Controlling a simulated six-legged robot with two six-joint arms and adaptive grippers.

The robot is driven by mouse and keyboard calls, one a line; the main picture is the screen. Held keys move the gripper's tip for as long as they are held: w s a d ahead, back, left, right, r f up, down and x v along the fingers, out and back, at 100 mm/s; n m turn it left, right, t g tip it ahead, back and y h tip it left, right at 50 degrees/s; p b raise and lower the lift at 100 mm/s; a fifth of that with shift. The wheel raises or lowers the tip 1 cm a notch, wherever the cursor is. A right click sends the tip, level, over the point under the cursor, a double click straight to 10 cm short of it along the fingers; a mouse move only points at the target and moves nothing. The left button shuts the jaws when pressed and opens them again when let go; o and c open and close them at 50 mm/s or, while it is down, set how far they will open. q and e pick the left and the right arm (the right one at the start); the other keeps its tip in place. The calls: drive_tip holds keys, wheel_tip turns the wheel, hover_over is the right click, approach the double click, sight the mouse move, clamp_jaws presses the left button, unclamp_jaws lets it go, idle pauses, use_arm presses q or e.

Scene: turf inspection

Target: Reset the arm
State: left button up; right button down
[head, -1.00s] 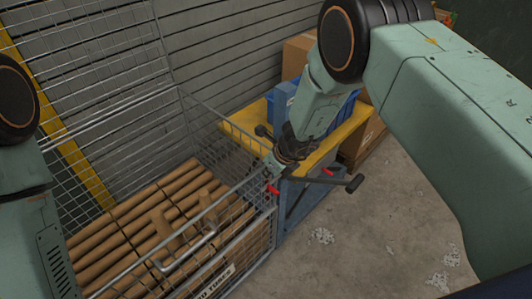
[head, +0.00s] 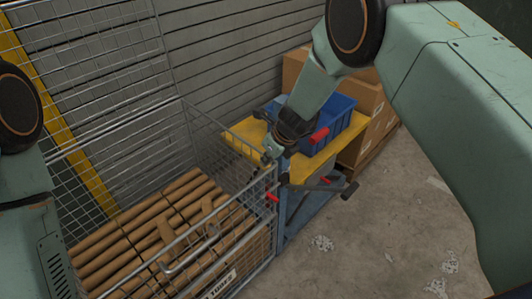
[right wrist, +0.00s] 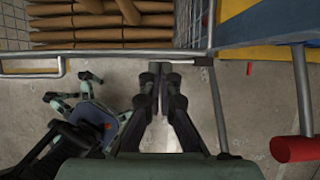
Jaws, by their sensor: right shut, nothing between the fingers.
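My right gripper (head: 271,152) is shut and empty, above the near right corner of the wire cage (head: 228,245). In the right wrist view its two dark fingers (right wrist: 160,76) meet, with bare floor behind them and a cage rail just beyond their tips. My right arm reaches in from the upper right. My left arm shows only as links at the left edge, and its gripper is out of the head view. The cage holds several brown cardboard tubes (head: 105,240).
Right of the cage stands a cart with a yellow top (head: 240,150) and a blue bin (head: 333,122). A red grip (head: 319,135) and a black-ended bar (head: 349,190) stick out there. Cardboard boxes (head: 365,98) stand behind. Open concrete floor (head: 370,235) lies at the right.

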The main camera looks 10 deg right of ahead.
drive_tip(key=s+d+f+n+h+b, duration=0.2)
drive_tip(key=s+d+f+n, duration=0.45)
drive_tip(key=n, duration=0.25)
drive_tip(key=s+d+f+n+h+b, duration=0.1)
drive_tip(key=s+d+f+n+h, duration=0.3)
drive_tip(key=s+n, duration=0.45)
use_arm(q)
wheel_tip(320, 180, down, 13)
drive_tip(key=b, duration=0.9)
drive_tip(key=shift+w+b, duration=0.35)
use_arm(e)
drive_tip(key=s+f+n+g+y, duration=0.1)
drive_tip(key=s+f+n, duration=0.2)
drive_tip(key=s, duration=0.6)
drive_tip(key=s+f+n+g+y, duration=0.1)
drive_tip(key=s+f+n, duration=0.3)
drive_tip(key=s, duration=0.5)
drive_tip(key=s+f+n+g+y, duration=0.1)
drive_tip(key=s+f+n, duration=0.3)
drive_tip(key=s, duration=0.5)
drive_tip(key=shift+s+f+g, duration=0.25)
drive_tip(key=shift+s+g, duration=0.05)
drive_tip(key=shift+g, duration=0.3)
use_arm(q)
drive_tip(key=shift+s+r, duration=0.15)
use_arm(e)
drive_tip(key=shift+s+a, duration=0.1)
